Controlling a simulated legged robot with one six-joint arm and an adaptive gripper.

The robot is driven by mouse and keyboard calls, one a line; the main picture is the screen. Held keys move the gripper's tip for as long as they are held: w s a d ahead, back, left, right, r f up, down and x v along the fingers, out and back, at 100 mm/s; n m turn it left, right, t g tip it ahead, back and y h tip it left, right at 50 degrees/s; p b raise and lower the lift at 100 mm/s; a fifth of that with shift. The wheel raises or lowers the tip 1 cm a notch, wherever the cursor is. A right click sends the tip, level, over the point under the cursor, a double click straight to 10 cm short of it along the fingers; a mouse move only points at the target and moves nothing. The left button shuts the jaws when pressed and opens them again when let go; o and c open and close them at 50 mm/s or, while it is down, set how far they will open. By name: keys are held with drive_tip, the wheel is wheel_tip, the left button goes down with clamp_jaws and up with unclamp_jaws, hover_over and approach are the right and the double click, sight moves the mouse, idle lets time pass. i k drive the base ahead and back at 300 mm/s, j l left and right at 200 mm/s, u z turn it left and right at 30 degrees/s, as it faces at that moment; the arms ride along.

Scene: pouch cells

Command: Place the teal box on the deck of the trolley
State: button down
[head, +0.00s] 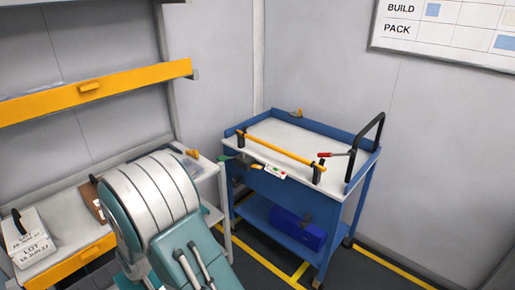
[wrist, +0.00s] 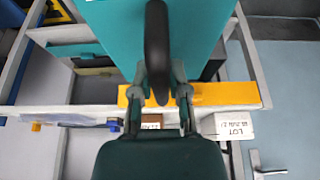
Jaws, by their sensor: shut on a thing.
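The teal box (wrist: 110,28) fills the top middle of the wrist view, with a black handle (wrist: 157,35) standing up from it. My gripper (wrist: 157,92) is shut on this handle, and the box hangs from it. In the head view the box cannot be made out; my own arm covers the lower middle. The blue trolley (head: 352,196) stands against the wall corner in the head view. Its pale deck (head: 290,138) has a raised blue rim, with a yellow bar on black posts along the near side. A red-handled tool lies near the deck's right end.
A black push handle (head: 369,142) rises at the trolley's right end. A blue bin (head: 298,228) sits on its lower shelf. A rack with yellow-edged shelves (head: 95,92) stands at left, holding a white LOT box (head: 28,240). The deck's middle is clear behind the bar.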

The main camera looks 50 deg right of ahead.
sight(315, 156)
drive_tip(key=z, duration=1.2)
